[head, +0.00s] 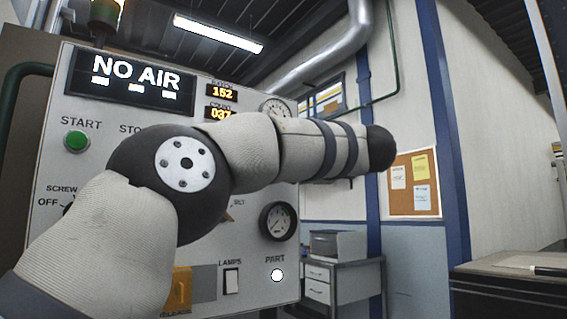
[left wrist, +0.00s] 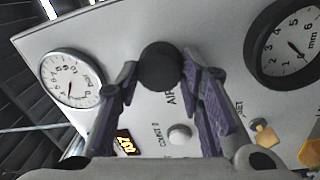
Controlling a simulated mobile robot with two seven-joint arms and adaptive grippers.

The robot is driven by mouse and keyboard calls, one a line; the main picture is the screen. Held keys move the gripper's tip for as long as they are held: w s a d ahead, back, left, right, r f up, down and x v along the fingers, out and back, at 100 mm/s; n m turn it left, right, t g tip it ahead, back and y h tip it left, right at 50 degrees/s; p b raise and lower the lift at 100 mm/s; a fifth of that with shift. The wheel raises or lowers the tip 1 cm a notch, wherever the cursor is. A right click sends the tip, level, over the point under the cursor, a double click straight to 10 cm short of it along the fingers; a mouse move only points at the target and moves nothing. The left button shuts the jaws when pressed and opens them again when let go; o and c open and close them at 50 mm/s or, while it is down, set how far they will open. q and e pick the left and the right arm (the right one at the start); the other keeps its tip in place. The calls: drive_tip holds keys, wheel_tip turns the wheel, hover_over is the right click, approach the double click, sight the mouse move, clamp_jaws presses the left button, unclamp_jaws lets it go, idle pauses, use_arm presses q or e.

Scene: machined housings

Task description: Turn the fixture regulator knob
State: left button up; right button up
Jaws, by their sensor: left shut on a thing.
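In the left wrist view, a round black knob (left wrist: 160,66) stands out from the white panel beside lettering that begins "AIR". My left gripper (left wrist: 158,80) has its purple-padded fingers on either side of the knob and is shut on it. In the head view, my left arm crosses in front of the fixture panel (head: 115,115). It hides the knob and much of the panel's middle; the left gripper cannot be made out there. The panel's display (head: 133,76) reads "NO AIR". My right gripper is in neither view.
A white dial gauge (left wrist: 72,78) and a millimetre gauge (left wrist: 290,45) flank the knob. A pale button (left wrist: 180,134) and small yellow-topped switch (left wrist: 265,135) sit nearby. The head view shows a green START button (head: 76,141), a drawer cabinet (head: 318,290) and a bench (head: 510,288).

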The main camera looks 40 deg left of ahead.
use_arm(q)
drive_tip(key=n, duration=0.7)
drive_tip(key=shift+g, duration=0.4)
idle(0.3)
drive_tip(key=o, duration=1.2)
drive_tip(key=shift+c, duration=0.2)
drive_tip(key=v, duration=1.2)
drive_tip(key=shift+w+f, duration=0.1)
drive_tip(key=shift+f, duration=0.05)
